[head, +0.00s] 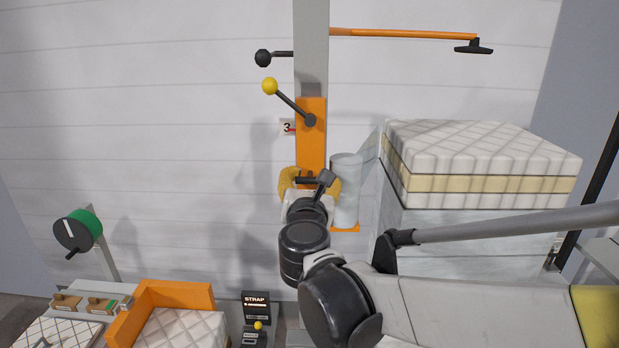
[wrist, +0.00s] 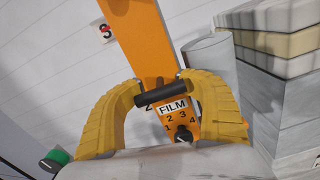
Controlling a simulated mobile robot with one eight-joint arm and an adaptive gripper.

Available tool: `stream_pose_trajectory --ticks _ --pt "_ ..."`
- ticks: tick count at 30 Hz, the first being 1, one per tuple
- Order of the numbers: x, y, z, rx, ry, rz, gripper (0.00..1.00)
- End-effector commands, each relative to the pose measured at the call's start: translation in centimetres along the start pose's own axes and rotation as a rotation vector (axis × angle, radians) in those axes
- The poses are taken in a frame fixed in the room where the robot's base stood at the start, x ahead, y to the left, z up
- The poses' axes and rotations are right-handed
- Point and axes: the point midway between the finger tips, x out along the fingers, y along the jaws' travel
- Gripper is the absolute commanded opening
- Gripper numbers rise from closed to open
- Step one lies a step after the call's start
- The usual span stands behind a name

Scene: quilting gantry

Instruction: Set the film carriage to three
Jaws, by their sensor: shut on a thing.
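The film carriage (head: 311,140) is an orange plate on the grey upright mast (head: 311,50). A small white plate (head: 287,127) reading 3 sits at its left, with a red mark beside the numeral. A lever with a yellow ball (head: 269,86) slants up and left from the carriage. In the wrist view the carriage (wrist: 148,45) bears a FILM label (wrist: 173,106) above a dial (wrist: 183,133) numbered 1 to 4; the dial's lower part is hidden. My gripper (wrist: 161,92), with yellow ribbed fingers, is shut on the black handle bar (wrist: 160,94) of the carriage.
A translucent film roll (head: 346,190) stands just right of the carriage. A wrapped mattress stack (head: 480,165) is farther right. An orange arm (head: 405,34) reaches right from the mast top. A green-and-black dial (head: 78,230) and a STRAP box (head: 256,305) are lower left.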

Motion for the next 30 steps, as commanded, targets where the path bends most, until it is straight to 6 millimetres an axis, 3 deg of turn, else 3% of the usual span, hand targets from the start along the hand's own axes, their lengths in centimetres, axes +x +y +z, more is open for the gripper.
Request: stream_pose_trajectory --ticks 1,2,6,17,20,30 --pt "-0.1 0.1 0.2 -0.005 -0.002 0.003 0.02" --pt "0.0 0.2 0.2 -0.005 -0.002 0.003 0.46" --pt "0.0 0.1 0.2 -0.004 -0.002 0.002 0.84" --pt "-0.4 0.1 0.1 -0.003 -0.001 0.001 0.84" --pt "-1.7 0.2 0.1 -0.003 -0.001 0.003 0.84" --pt "-9.0 0.2 0.0 -0.003 0.0 0.005 0.84"
